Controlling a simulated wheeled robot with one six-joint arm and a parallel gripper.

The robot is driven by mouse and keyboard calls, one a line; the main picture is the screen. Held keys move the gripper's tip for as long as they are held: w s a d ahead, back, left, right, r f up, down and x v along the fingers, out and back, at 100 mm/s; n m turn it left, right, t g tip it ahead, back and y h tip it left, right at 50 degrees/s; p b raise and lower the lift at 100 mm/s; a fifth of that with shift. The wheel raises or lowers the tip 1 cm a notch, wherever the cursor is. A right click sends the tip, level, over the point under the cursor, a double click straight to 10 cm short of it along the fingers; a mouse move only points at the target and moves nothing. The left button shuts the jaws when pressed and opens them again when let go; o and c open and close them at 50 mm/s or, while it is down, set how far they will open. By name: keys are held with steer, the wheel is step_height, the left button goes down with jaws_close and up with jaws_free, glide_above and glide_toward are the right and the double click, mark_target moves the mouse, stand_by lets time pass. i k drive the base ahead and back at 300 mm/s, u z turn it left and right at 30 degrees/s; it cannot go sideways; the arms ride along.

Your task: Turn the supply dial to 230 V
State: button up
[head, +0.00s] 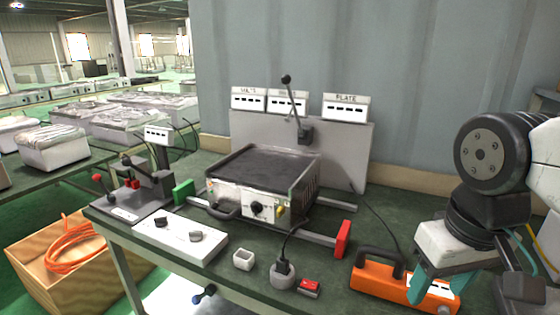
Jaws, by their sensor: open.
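My gripper (437,288) has teal fingers and is open at the right, by the orange case, well away from all the knobs. Whether the fingers touch the case is unclear.
The orange case (380,285), white cup (243,259), grey socket with a plug (283,277) and red switch (309,287) line the front edge. A red-ended rail (343,238) sticks out. Meters, including PLATE (346,107), top the back panel. A lever fixture (145,188) stands left.

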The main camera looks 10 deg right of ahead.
mark_target(160, 222)
steer(key=u, duration=0.15)
steer(key=k, duration=0.45)
steer(key=u, duration=1.25)
steer(key=i, duration=1.05)
steer(key=z, duration=0.2)
